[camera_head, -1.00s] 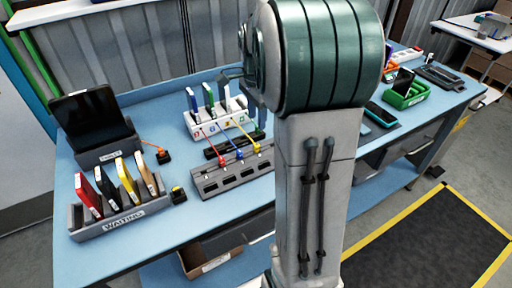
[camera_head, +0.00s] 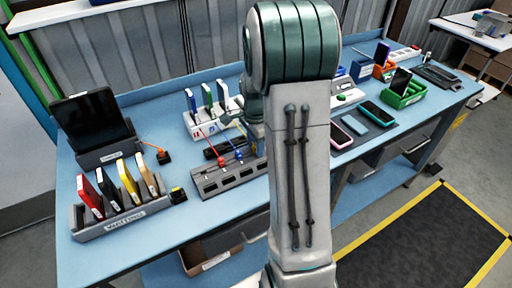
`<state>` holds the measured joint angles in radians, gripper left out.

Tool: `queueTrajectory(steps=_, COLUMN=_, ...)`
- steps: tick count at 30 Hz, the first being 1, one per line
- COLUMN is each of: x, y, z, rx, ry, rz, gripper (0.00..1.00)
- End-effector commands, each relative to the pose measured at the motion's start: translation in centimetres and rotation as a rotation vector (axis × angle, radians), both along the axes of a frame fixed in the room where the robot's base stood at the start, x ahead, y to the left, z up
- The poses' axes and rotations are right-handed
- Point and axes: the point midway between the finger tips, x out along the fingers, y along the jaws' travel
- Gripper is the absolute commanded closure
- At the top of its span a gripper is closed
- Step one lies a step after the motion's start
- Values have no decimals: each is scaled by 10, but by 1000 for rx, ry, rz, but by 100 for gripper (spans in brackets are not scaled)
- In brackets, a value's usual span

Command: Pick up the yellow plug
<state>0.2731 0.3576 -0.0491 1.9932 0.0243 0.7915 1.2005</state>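A dark grey socket strip (camera_head: 232,178) lies on the blue bench. A red plug (camera_head: 221,161) and a blue plug (camera_head: 239,155) with cables stand in its back part. The spot to their right, where the yellow plug stood in the earlier view, is now covered by my arm and wrist, so I cannot make out the yellow plug. My gripper (camera_head: 254,108) is partly visible at the left edge of my arm, above the right end of the strip. Its fingertips are hidden, and I cannot tell whether it holds anything.
A white rack (camera_head: 207,131) with upright devices stands just behind the strip. A grey WAITING rack (camera_head: 125,222) and a tablet stand (camera_head: 100,150) are at left. Small black blocks with yellow (camera_head: 178,194) and orange tops lie between. Phones (camera_head: 377,112) lie right of my arm.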

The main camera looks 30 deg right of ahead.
Motion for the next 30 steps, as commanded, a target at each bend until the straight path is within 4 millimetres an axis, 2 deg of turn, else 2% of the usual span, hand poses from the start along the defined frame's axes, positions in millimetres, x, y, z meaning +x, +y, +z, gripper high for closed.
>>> queueTrajectory(steps=4, x=0, y=0, z=0, rx=0, ry=0, rz=0, gripper=60)
queueTrajectory(steps=5, x=0, y=0, z=0, rx=0, ry=0, rz=0, gripper=66)
queueTrajectory(steps=6, x=0, y=0, z=0, rx=0, ry=0, rz=0, gripper=77)
queueTrajectory(steps=9, x=0, y=0, z=0, rx=0, ry=0, rz=0, gripper=100)
queueTrajectory(steps=23, x=1, y=0, z=7, rx=-2, ry=-4, rz=0, gripper=100)
queueTrajectory(steps=26, x=1, y=0, z=18, rx=-2, ry=-6, rz=1, gripper=100)
queueTrajectory(steps=30, x=1, y=0, z=43, rx=-3, ry=-7, rz=1, gripper=100)
